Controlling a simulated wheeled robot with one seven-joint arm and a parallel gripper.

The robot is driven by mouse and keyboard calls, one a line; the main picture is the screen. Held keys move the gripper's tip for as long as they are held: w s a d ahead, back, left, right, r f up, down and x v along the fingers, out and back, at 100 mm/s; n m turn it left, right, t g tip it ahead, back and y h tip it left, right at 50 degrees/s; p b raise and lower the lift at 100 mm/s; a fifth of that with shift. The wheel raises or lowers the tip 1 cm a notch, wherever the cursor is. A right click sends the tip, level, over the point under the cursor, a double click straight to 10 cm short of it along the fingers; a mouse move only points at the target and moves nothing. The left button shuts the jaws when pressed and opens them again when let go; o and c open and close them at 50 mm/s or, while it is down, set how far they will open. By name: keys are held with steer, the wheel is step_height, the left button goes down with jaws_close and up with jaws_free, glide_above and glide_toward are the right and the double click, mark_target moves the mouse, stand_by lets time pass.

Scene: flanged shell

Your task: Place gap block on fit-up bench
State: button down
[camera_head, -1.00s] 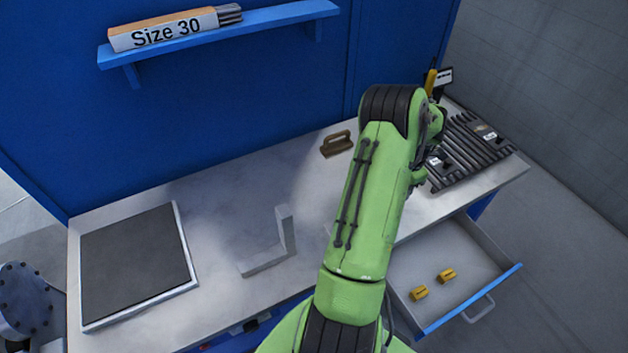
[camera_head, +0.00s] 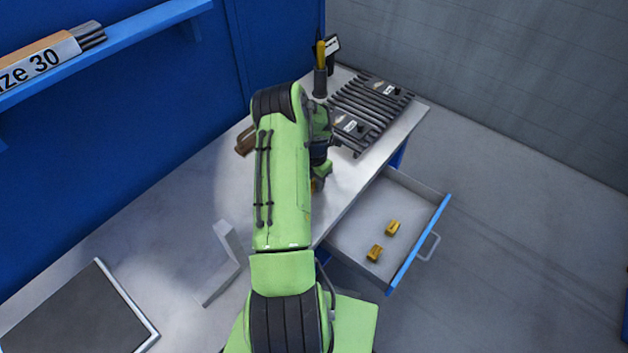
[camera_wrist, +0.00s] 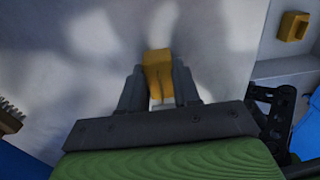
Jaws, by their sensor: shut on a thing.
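The gap block is a small yellow block (camera_wrist: 158,72) held between the two fingers of my gripper (camera_wrist: 158,88) in the wrist view. My gripper is shut on it. The pale top of the fit-up bench (camera_wrist: 60,60) lies beneath it; I cannot tell whether the block touches it. In the head view my green arm hides most of the gripper, which is over the bench (camera_head: 345,185) near its front edge, left of the open drawer. Two more yellow blocks lie in the drawer, a nearer one (camera_head: 375,253) and a farther one (camera_head: 392,228).
The open drawer (camera_head: 425,225) juts out from the bench front. A dark ribbed rack (camera_head: 365,110) and a holder with a yellow-handled tool (camera_head: 320,75) stand at the far end. A brown brush (camera_head: 245,140), a grey angle piece (camera_head: 225,260) and a dark plate (camera_head: 75,315) are on the bench.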

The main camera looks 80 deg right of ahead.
mark_target(314, 182)
steer(key=shift+w+f, duration=0.1)
steer(key=c, duration=0.8)
jaws_free()
step_height(314, 182, up, 12)
steer(key=w+a+r+m+t, duration=0.1)
steer(key=w+a+r+m, duration=0.1)
steer(key=w+a+r, duration=0.3)
steer(key=w+a+r+m, duration=0.1)
steer(key=w+a+r, duration=0.1)
steer(key=w+r, duration=0.45)
steer(key=w+a+r+m+t, duration=0.1)
steer(key=w+a+r+m, duration=0.1)
steer(key=w+a+r, duration=0.35)
steer(key=w+a+r+m+t, duration=0.1)
steer(key=w+a+r, duration=0.1)
steer(key=a, duration=0.7)
steer(key=s+a+r+m+t, duration=0.1)
steer(key=a+r+m, duration=0.1)
steer(key=a, duration=0.5)
steer(key=s+a+r+m, duration=0.1)
steer(key=a+r, duration=0.2)
steer(key=a, duration=0.4)
steer(key=s+a+m+t, duration=0.1)
steer(key=s+a+m, duration=0.3)
steer(key=s+a, duration=0.5)
steer(key=shift+a+f+t, duration=0.3)
steer(key=shift+a, duration=0.05)
